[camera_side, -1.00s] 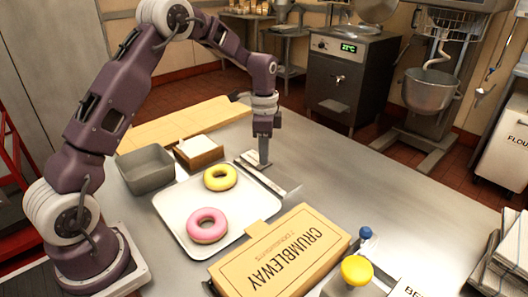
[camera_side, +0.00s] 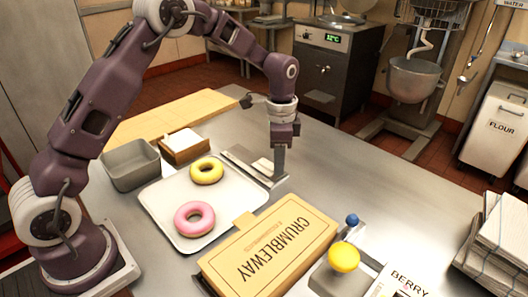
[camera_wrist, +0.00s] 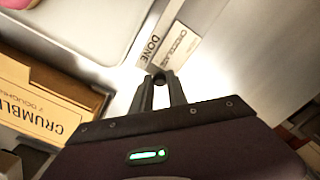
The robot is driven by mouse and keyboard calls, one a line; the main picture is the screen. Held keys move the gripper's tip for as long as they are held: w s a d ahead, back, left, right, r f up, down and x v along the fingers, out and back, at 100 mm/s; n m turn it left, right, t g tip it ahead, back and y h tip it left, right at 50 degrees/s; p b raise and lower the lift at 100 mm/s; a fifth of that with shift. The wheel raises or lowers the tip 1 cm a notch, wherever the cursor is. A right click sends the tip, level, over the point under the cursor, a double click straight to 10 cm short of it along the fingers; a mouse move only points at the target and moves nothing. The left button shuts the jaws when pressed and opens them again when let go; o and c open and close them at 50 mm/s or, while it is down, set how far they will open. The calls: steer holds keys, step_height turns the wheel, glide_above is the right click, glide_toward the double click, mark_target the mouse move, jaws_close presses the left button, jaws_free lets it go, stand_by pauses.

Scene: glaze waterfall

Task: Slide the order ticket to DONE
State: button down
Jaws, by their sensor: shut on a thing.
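The order ticket (camera_wrist: 181,46) is a pale strip with printed words, in the wrist view beside the DONE lettering (camera_wrist: 151,50) on the rail. In the side view the ticket (camera_side: 262,165) lies on the metal rail (camera_side: 238,159), just left of the fingers. My gripper (camera_side: 278,175) points down at the rail's near right end. The fingers partly hide the knob.
A white tray (camera_side: 165,213) with a yellow doughnut (camera_side: 207,170) and a pink doughnut (camera_side: 194,218) lies left of the rail. A CRUMBLEWAY box (camera_side: 268,245) lies in front. A grey bin (camera_side: 131,166) stands behind the tray.

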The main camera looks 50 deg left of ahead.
steer(key=shift+d, duration=0.4)
steer(key=c, duration=1.3)
jaws_free()
step_height(320, 180, up, 7)
steer(key=shift+r, duration=0.1)
